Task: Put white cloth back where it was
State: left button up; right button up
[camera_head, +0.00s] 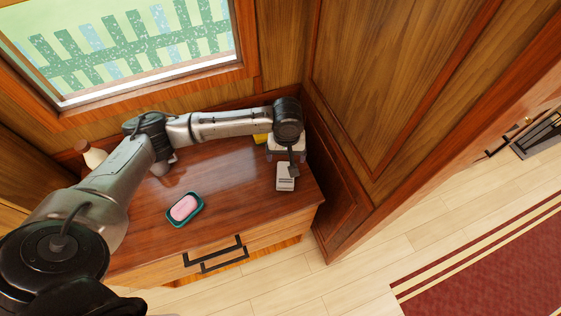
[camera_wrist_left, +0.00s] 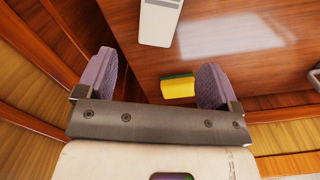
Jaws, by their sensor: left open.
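No folded or hanging white cloth can be made out in either view. A flat white item with grey slots (camera_head: 285,177) lies on the wooden cabinet top (camera_head: 235,190), near its right end; it also shows at the top of the left wrist view (camera_wrist_left: 159,22). I cannot tell whether it is cloth. My left gripper (camera_head: 287,152) is over the right back corner of the cabinet. In the left wrist view its two purple-padded fingers (camera_wrist_left: 157,82) are wide apart with nothing between the pads. My right gripper is not in view.
A yellow sponge with a green layer (camera_wrist_left: 178,87) lies beside one left finger. A pink soap (camera_head: 184,207) sits in a teal dish (camera_head: 171,219) near the front edge. A white bottle (camera_head: 94,156) stands at the back left. A wood-panelled wall (camera_head: 385,80) rises close on the right.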

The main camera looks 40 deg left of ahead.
pick_arm(q)
jog(key=s+d+f+m+t+h, duration=0.1)
jog(key=s+d+f+m, duration=0.3)
jog(key=s+d, duration=0.25)
jog(key=s+d+f+m+t+h, duration=0.1)
jog(key=s+d+f+m+h, duration=0.2)
jog(key=s+d, duration=0.35)
jog(key=s+a+m+t+y, duration=0.1)
jog(key=s+a+m+y, duration=0.2)
jog(key=s, duration=1)
jog(key=shift+s+a+f+m+t+y, duration=0.2)
jog(key=shift+a+f+m+t+y, duration=0.15)
jog(key=shift+a, duration=0.55)
